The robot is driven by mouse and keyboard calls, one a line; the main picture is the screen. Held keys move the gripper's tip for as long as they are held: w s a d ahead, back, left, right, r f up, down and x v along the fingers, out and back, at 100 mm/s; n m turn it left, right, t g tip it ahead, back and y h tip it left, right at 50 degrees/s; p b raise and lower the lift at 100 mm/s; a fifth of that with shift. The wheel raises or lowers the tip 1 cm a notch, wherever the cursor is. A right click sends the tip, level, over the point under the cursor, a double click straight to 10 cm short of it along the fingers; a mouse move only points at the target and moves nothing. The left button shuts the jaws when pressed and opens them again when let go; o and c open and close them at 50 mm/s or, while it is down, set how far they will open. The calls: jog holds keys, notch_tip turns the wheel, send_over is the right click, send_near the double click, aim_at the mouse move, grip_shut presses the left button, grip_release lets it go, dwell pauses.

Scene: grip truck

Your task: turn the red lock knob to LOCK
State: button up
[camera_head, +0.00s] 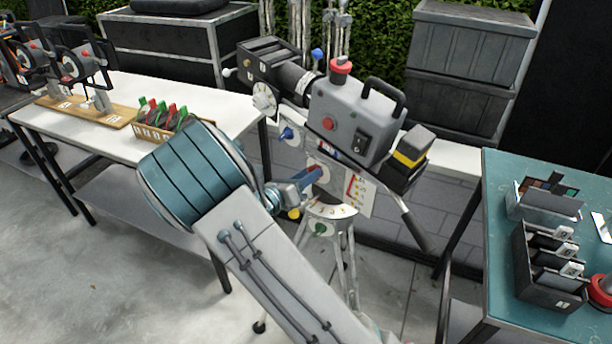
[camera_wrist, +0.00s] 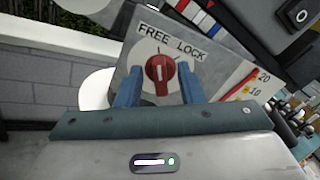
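The red lock knob (camera_wrist: 160,76) sits on a pale panel (camera_wrist: 212,70) marked FREE on the left and LOCK on the right. A white line on the knob stands roughly upright in the wrist view; I cannot tell exactly which mark it meets. My gripper (camera_wrist: 159,68) is open, with one blue finger on each side of the knob. Gaps show between the fingers and the knob. In the head view my gripper (camera_head: 303,180) reaches the panel (camera_head: 359,195) below the grey camera body (camera_head: 350,120), and the knob is mostly hidden.
The camera stands on a tripod (camera_head: 345,262). A white table (camera_head: 120,85) with tools and a tray of clips (camera_head: 160,128) is at the left. A teal table (camera_head: 500,235) with black bins is at the right. Dark cases stand behind.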

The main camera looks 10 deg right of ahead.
grip_shut()
jog(key=m+b, duration=0.2)
jog(key=m, duration=0.1)
jog(key=shift+s+f, duration=0.1)
jog(key=shift+f, duration=0.05)
jog(key=m+b, duration=0.3)
jog(key=shift+m, duration=0.4)
jog(key=m+b, duration=0.3)
jog(key=shift+s+d+m+b, duration=0.1)
jog(key=shift+s+m+b, duration=0.05)
jog(key=shift+m+b, duration=0.7)
jog(key=shift+m, duration=0.05)
